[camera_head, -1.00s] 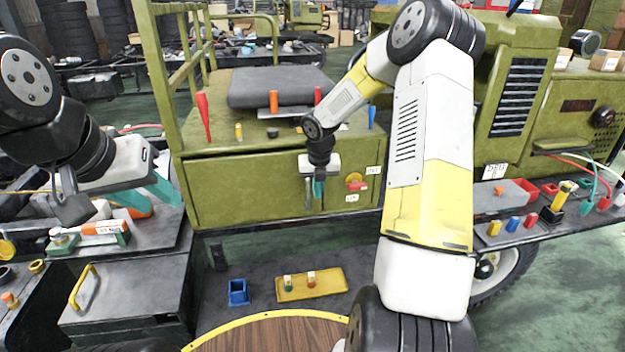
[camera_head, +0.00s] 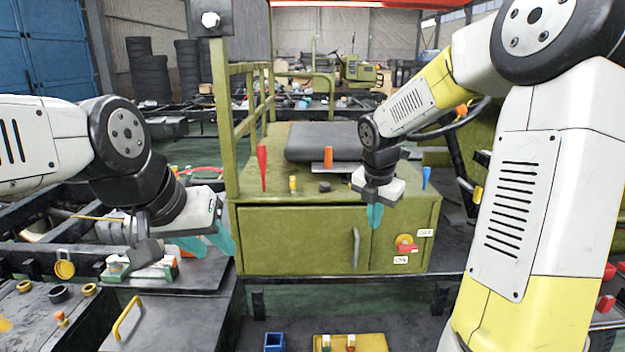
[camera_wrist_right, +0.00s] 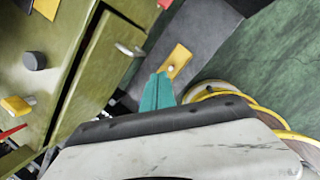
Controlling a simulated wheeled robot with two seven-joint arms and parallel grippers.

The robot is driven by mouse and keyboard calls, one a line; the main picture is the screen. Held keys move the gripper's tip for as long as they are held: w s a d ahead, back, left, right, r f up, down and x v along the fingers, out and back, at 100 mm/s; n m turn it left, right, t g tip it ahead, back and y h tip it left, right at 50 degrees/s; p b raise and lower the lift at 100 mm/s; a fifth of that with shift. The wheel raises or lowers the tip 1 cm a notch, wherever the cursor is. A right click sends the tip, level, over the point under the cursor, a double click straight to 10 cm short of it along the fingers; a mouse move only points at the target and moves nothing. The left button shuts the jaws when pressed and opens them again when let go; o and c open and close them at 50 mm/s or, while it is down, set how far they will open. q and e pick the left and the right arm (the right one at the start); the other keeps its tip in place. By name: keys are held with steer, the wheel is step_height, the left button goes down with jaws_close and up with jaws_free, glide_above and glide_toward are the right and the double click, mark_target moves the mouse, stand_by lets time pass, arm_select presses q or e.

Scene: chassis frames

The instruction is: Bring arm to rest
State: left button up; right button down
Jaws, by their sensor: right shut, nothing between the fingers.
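My right gripper (camera_head: 375,216) points down in front of the upper right part of the green cabinet (camera_head: 300,240), near its door handle (camera_head: 356,247). Its teal fingers are together and empty; they also show in the right wrist view (camera_wrist_right: 158,92). My left gripper (camera_head: 207,243) hangs at the left of the cabinet, over the dark bench. Its teal fingers look apart, with nothing seen between them. The handle also shows in the right wrist view (camera_wrist_right: 130,48), apart from my right fingers.
On the cabinet top stand a red tool (camera_head: 262,167), an orange cylinder (camera_head: 328,157) and a blue tool (camera_head: 426,177). A yellow tray (camera_head: 375,343) and a blue holder (camera_head: 274,342) are low in front. A yellow-handled case (camera_head: 128,318) is at left.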

steer(key=s+a+r+m+t+y, duration=0.1)
steer(key=s+r+m, duration=0.3)
steer(key=s+m, duration=0.7)
steer(key=s+a+r+m+t+y, duration=0.2)
steer(key=s+r+m, duration=0.3)
steer(key=s+m, duration=0.6)
steer(key=a+m, duration=0.1)
steer(key=m, duration=0.3)
steer(key=shift+s+m, duration=0.3)
steer(key=shift+s, duration=0.05)
